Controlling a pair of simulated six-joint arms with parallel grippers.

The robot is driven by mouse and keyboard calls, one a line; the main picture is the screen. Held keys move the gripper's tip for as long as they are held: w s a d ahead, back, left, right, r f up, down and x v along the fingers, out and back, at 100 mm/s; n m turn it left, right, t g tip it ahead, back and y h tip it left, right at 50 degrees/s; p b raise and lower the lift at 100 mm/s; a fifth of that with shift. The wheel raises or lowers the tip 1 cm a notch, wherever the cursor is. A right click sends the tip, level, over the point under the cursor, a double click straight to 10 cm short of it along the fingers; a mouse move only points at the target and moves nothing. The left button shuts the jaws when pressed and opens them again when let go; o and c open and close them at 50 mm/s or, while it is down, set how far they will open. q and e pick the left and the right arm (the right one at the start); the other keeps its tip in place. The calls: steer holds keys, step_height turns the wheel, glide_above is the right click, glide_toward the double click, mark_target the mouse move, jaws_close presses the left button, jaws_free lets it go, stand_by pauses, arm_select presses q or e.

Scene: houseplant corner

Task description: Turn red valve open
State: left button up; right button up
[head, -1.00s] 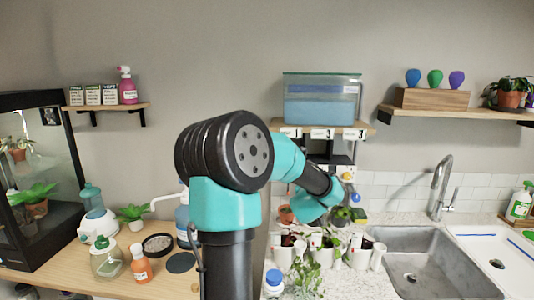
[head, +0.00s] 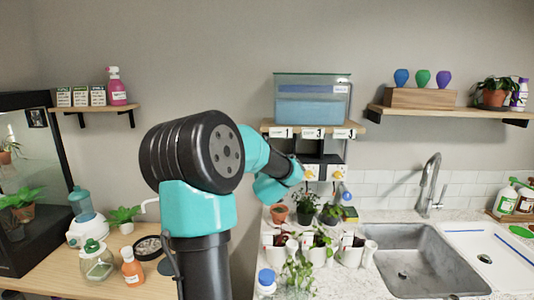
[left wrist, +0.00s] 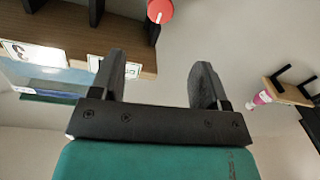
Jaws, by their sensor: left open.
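The red valve knob (left wrist: 160,11) shows as a red disc at the top edge of the left wrist view, partly cut off. In the head view I cannot see it; my left arm covers that area. My left gripper (left wrist: 155,72) is open with nothing between its dark fingers, and the knob is beyond the fingertips, apart from them. In the head view its fingers are hidden behind my teal wrist, beside the two pale yellow-marked fittings (head: 311,172) under the tank shelf. My right gripper is in neither view.
A water tank (head: 312,100) stands on a wooden shelf (head: 264,127) with numbered labels. Potted plants and white pots (head: 350,255) crowd the counter below. A steel sink (head: 400,235) and faucet (head: 430,190) are at right. A glass terrarium (head: 30,170) stands at left.

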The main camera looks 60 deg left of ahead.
arm_select(q)
steer(key=x, duration=1.4)
steer(key=shift+a, duration=0.15)
steer(key=c, duration=0.9)
